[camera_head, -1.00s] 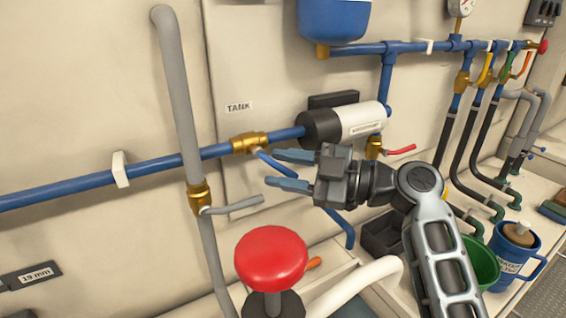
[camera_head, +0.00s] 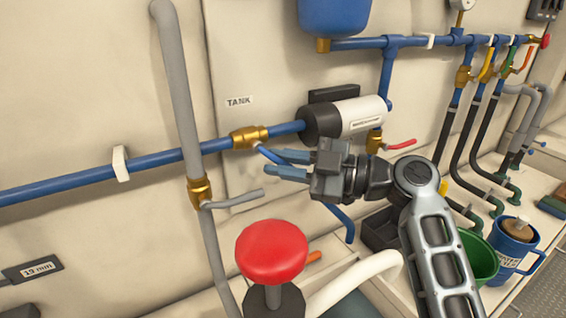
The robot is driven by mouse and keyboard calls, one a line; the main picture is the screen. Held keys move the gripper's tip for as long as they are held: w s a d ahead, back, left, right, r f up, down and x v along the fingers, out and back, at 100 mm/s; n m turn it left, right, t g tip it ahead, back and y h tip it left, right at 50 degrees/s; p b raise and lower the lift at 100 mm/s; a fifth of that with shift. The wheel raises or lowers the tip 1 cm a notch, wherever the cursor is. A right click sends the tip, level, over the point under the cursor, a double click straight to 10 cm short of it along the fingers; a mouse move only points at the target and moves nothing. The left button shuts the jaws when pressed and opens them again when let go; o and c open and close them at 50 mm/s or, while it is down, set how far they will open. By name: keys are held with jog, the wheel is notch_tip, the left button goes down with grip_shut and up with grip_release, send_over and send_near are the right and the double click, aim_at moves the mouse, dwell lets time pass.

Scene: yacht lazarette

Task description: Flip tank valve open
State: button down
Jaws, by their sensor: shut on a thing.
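The tank valve (camera_head: 249,137) is a brass body on the horizontal blue pipe, below and right of the TANK label (camera_head: 239,101). Its blue lever (camera_head: 268,154) slants down and right from the body, across the line of the pipe. My gripper (camera_head: 288,165) points left, with its blue-grey fingers shut on the lever. The fingers hide the lever's far part.
A grey pipe crosses the blue pipe at left, with a brass valve (camera_head: 199,192) and grey lever (camera_head: 236,199). A red round knob (camera_head: 272,252) stands below my gripper. The black-and-white pump (camera_head: 345,118) sits close above it.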

jog(key=shift+d+b, duration=0.1)
jog(key=shift+b, duration=0.45)
jog(key=shift+w+d+n+h+b, duration=0.1)
jog(key=shift+n+h+b, duration=0.45)
jog(key=shift+b, duration=0.45)
jog(key=b, duration=0.1)
jog(key=r+n+h+b, duration=0.1)
jog(key=b, duration=0.1)
jog(key=shift+w+d+n+h, duration=0.15)
jog(key=shift+d+n+h, duration=0.1)
jog(key=shift+w+d+r+n+h+b, duration=0.1)
jog(key=shift+r+n+h+b, duration=0.6)
jog(key=shift+b, duration=0.45)
jog(key=shift+r+n+t+h+b, duration=0.3)
jog(key=shift+r+n+h+b, duration=0.3)
jog(key=shift+h, duration=0.5)
jog(key=c, duration=1.1)
grip_release()
jog(key=shift+d+r, duration=0.1)
